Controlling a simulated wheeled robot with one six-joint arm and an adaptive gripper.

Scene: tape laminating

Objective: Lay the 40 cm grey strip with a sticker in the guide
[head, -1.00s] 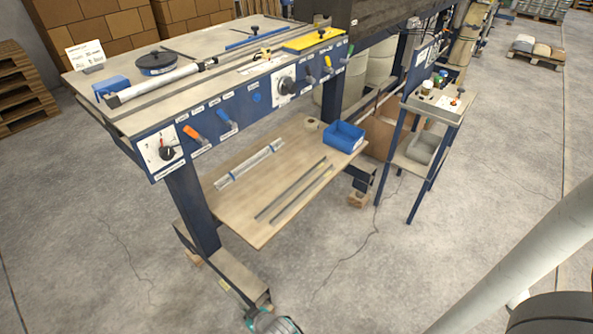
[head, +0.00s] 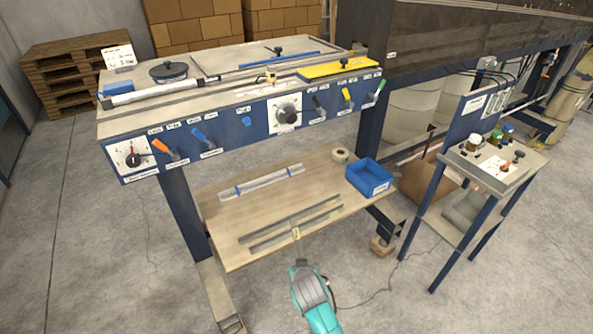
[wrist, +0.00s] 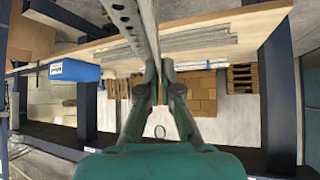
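My gripper (wrist: 162,88) has its fingers close together on a perforated grey strip (wrist: 136,22), which runs from between the fingertips to the top edge of the wrist view. In the head view my gripper (head: 298,258) is in front of the lower shelf, and a small yellow mark, apparently the sticker (head: 296,233), shows just beyond it. The held strip looks foreshortened there. Long rails run along the worktable top (head: 215,92); I cannot tell for sure which is the guide. My gripper is below and in front of that worktable.
The lower shelf (head: 225,257) carries two grey strips (head: 275,225), a clear bundle with blue bands (head: 262,184), a tape roll (head: 340,155) and a blue bin (head: 369,178). A yellow plate (head: 337,68) lies on the worktable. A small stand (head: 493,165) is at right.

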